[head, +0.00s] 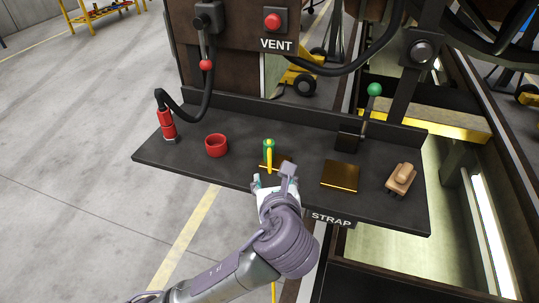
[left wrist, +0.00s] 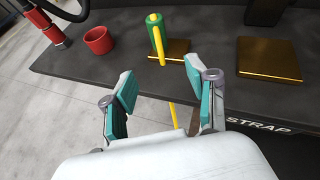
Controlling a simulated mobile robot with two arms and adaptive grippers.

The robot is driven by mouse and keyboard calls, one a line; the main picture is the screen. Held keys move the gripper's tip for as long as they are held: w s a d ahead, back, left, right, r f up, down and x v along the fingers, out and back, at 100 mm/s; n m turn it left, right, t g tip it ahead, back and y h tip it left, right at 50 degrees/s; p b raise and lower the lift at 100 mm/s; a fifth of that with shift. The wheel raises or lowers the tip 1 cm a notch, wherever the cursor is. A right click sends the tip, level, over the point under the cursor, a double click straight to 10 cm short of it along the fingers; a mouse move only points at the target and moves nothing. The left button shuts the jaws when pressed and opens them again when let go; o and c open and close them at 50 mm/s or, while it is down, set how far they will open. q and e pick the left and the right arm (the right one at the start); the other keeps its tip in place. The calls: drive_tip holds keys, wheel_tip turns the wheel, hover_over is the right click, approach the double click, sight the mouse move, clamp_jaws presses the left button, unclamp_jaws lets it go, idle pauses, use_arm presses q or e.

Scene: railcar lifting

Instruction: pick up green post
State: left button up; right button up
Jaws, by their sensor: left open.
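The green post (head: 268,144) stands upright on the dark shelf, at the edge of a brass plate (head: 284,161). A yellow strap (head: 269,162) hangs down its front side. In the left wrist view the green post (left wrist: 153,42) shows beyond the fingertips, with the yellow strap (left wrist: 161,52) in front of it. My left gripper (head: 273,176) is open and empty, just short of the post at the shelf's front edge. In the left wrist view its teal-padded fingers (left wrist: 160,76) are spread apart, with the post apart from them. My right gripper is not in view.
The dark shelf (head: 240,167) also carries a red cup (head: 216,145), a red hose nozzle (head: 167,124), a second brass plate (head: 340,176), a tan block (head: 401,178) and a green-knobbed lever (head: 374,90).

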sight(270, 151)
use_arm(q)
drive_tip(key=shift+m+t, duration=0.3)
drive_tip(key=shift+m, duration=0.3)
drive_tip(key=x, duration=0.5)
drive_tip(key=p+x, duration=0.1)
drive_tip(key=x, duration=0.2)
drive_tip(key=shift+w+d+r, duration=0.15)
drive_tip(key=shift+w+r, duration=0.15)
drive_tip(key=shift+w, duration=0.2)
drive_tip(key=x, duration=0.1)
drive_tip(key=p+x, duration=0.1)
drive_tip(key=x, duration=0.2)
drive_tip(key=shift+w+a+r+p, duration=0.25)
drive_tip(key=shift+w+p, duration=0.1)
drive_tip(key=shift+w, duration=0.15)
drive_tip(key=shift+w+f, duration=0.15)
drive_tip(key=shift+w, duration=0.15)
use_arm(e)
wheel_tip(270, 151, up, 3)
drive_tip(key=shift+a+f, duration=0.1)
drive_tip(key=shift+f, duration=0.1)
use_arm(q)
drive_tip(key=shift+c, duration=0.3)
clamp_jaws()
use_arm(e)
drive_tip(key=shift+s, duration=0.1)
